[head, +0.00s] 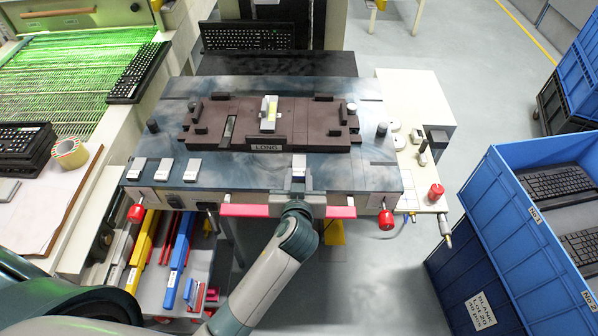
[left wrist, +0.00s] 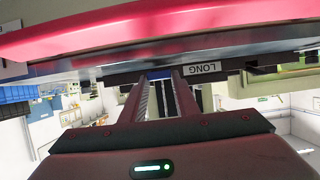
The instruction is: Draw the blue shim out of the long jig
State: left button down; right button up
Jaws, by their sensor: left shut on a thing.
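The long jig (head: 222,142) is a dark brown block marked LONG in the middle of the blue-grey table. Its label (left wrist: 201,68) appears upside down in the left wrist view. My left gripper (head: 298,186) reaches in from below, at the table's front edge. The blue shim (left wrist: 160,74) also shows between the fingertips in the left wrist view. The fingers partly hide it, and I cannot tell whether it still touches the jig. My right gripper is not in view.
Several small white blocks (head: 164,169) line the table's front left. Red knobs (head: 386,220) and a pink-red front bar (head: 245,211) edge the table. A blue crate (head: 540,230) with keyboards stands right.

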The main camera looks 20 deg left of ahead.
pick_arm(q)
jog(key=shift+s+d+r+p, duration=0.15)
jog(key=shift+s+r+p, duration=0.15)
jog(key=shift+s+r, duration=0.2)
jog(key=shift+s+d+r+p, duration=0.15)
jog(key=shift+s+r+p, duration=0.2)
jog(key=shift+s, duration=0.2)
